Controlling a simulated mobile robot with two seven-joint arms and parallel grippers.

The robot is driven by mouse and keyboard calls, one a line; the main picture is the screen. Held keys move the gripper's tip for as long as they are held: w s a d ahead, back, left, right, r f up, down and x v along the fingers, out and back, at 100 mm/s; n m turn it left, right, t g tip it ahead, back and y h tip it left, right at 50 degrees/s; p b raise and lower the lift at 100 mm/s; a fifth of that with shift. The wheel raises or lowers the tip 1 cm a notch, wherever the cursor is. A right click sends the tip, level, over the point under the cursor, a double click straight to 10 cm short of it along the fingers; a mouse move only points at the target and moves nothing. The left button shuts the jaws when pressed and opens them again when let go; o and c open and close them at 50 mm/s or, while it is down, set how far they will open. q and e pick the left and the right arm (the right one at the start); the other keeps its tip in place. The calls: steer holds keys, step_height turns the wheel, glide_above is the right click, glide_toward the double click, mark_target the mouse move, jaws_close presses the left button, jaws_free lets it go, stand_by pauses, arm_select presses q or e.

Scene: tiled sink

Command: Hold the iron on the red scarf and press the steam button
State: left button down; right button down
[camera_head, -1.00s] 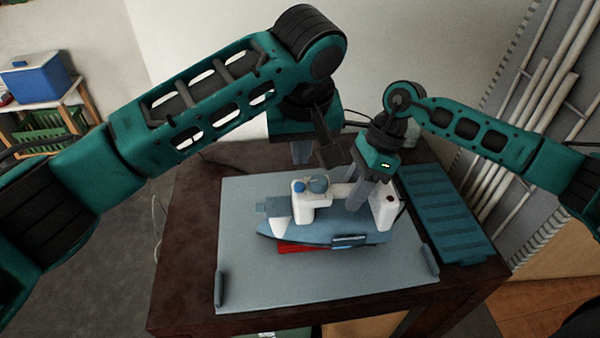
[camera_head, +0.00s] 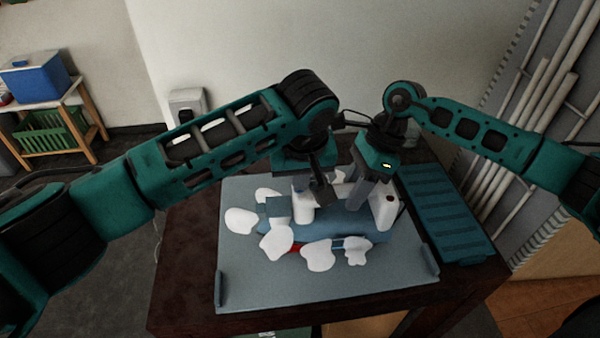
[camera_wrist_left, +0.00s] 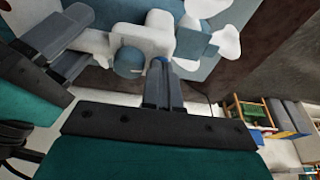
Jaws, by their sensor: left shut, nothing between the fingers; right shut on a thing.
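The white and blue iron (camera_head: 340,223) sits on the red scarf (camera_head: 296,247), only a sliver of which shows under its front edge. My right gripper (camera_head: 364,192) is shut on the iron's handle from above. My left gripper (camera_head: 303,184) is shut and empty, pointing down at the top of the iron's left part. In the left wrist view, its fingertips (camera_wrist_left: 160,78) meet a small blue button (camera_wrist_left: 157,62) beside a round blue-grey knob (camera_wrist_left: 128,62). Several white steam puffs (camera_head: 318,254) surround the iron. Whether the button is pushed in cannot be seen.
The grey board (camera_head: 250,285) lies on a dark brown table (camera_head: 185,270). A ribbed teal panel (camera_head: 445,215) lies at the right of the board. The board's front part is clear. A blue cooler (camera_head: 35,77) on a wooden stand is far off left.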

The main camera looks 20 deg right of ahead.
arm_select(q)
steer(key=shift+s+a+f, duration=0.1)
steer(key=shift+f, duration=0.65)
arm_select(e)
steer(key=shift+s+a, duration=0.1)
arm_select(q)
steer(key=shift+r, duration=0.5)
steer(key=w+d+v, duration=0.1)
steer(key=v, duration=1.3)
steer(key=shift+a+r, duration=0.2)
arm_select(e)
steer(key=shift+f, duration=0.1)
arm_select(q)
steer(key=shift+w, duration=0.1)
